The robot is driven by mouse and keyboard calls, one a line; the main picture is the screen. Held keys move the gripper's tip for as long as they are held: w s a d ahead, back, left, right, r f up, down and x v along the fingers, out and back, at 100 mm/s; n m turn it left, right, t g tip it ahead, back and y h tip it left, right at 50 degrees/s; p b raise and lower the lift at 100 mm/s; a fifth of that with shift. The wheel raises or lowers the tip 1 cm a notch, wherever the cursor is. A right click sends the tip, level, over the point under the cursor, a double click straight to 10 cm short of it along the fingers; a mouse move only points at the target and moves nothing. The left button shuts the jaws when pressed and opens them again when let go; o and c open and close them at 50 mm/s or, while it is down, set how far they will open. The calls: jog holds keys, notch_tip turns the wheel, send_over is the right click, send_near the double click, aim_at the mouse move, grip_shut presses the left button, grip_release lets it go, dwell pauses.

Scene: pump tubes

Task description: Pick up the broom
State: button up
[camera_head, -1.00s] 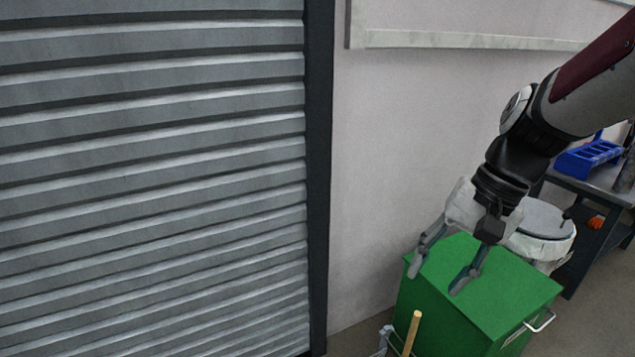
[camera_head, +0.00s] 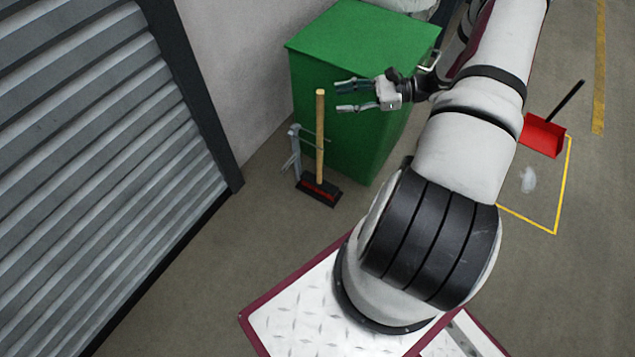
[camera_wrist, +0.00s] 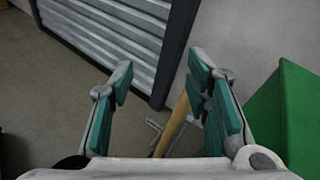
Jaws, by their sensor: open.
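The broom (camera_head: 320,140) stands upright in front of the green bin, its wooden handle pointing up and its dark, red-striped head on the floor. A grey metal holder (camera_head: 294,150) is beside it. My gripper (camera_head: 342,97) is open and empty, to the right of the upper handle in the head view, with its fingers pointing left toward it. In the wrist view the wooden handle (camera_wrist: 174,128) shows beyond the right finger of my gripper (camera_wrist: 160,82), which partly hides it. I see no contact with the handle.
The green bin (camera_head: 345,50) stands close behind my gripper and the broom. A grey roller shutter (camera_head: 90,150) fills the left. A red dustpan (camera_head: 543,135) lies at the right near yellow floor lines. The floor left of the broom is clear.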

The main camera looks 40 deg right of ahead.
aim_at(320, 116)
jog(key=s+d+f+m+t+h+b, duration=0.1)
jog(key=d+f+m+t+b, duration=0.15)
jog(key=f, duration=0.45)
jog(key=s+d+f+m+t+h+b, duration=0.1)
jog(key=s+d+f+m+t+h, duration=0.2)
jog(key=f, duration=0.4)
jog(key=shift+m+y, duration=0.35)
jog(key=shift+y, duration=0.15)
jog(key=shift+d+r+b+x, duration=0.15)
jog(key=shift+b+x, duration=0.4)
jog(key=shift+x, duration=1.9)
jog(key=shift+r+b+x, duration=0.2)
jog(key=shift+b+x, duration=0.3)
jog(key=shift+x, duration=1.95)
jog(key=shift+d+r+b+x, duration=0.15)
jog(key=shift+b+x, duration=0.4)
jog(key=shift+x, duration=1.95)
jog(key=shift+w+a, duration=0.1)
jog(key=shift+w, duration=0.05)
grip_shut()
